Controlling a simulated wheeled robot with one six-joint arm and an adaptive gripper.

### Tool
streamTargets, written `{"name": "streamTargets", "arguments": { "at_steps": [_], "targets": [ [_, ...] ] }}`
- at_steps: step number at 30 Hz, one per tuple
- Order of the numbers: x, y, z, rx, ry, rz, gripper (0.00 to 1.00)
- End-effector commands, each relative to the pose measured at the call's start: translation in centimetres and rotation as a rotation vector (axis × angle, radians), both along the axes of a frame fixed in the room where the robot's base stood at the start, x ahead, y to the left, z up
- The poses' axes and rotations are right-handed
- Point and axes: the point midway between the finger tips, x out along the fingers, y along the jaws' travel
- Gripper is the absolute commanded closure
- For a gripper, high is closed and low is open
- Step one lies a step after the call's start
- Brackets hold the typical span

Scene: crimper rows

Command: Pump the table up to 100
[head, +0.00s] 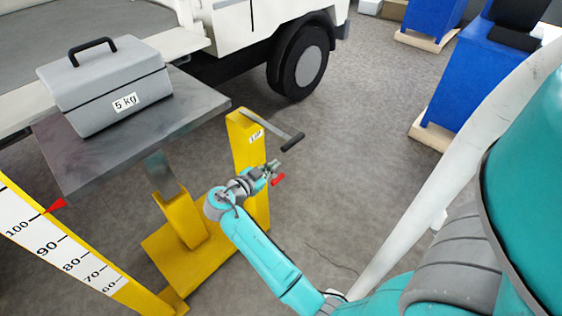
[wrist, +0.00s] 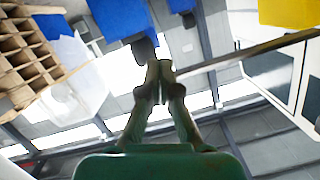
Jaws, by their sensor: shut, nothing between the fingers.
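The lift table's grey platform (head: 90,165) carries a grey toolbox marked 5 kg (head: 105,90). A yellow scale post (head: 75,255) stands at the lower left. The red pointer (head: 57,206) on the platform's edge is level with about the 100 mark. The pump lever (head: 275,131) with a dark grip sticks out right from the yellow post (head: 247,150). My gripper (head: 272,170) is shut and empty, below the lever and apart from it. A small red part (head: 278,180) shows beside the fingertips. In the wrist view the gripper (wrist: 159,68) points upward with its fingers together.
A white truck (head: 245,45) with a dark wheel (head: 300,62) stands behind the table. Blue cabinets (head: 470,80) on pallets stand at the upper right. Grey floor (head: 350,150) is clear right of the lever. A long bar (wrist: 240,55) crosses the wrist view.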

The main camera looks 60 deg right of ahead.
Motion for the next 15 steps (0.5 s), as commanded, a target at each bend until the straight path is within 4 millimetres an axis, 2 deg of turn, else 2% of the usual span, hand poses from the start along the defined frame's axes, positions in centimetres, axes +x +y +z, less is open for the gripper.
{"name": "streamTargets", "arguments": {
  "at_steps": [3,6,15],
  "targets": [
    [0.3,1.4,0.4,-0.001,0.000,0.002,1.00],
    [0.3,2.0,0.5,-0.001,-0.001,-0.001,1.00],
    [0.3,2.3,0.6,-0.002,-0.001,-0.002,1.00]
  ]
}}
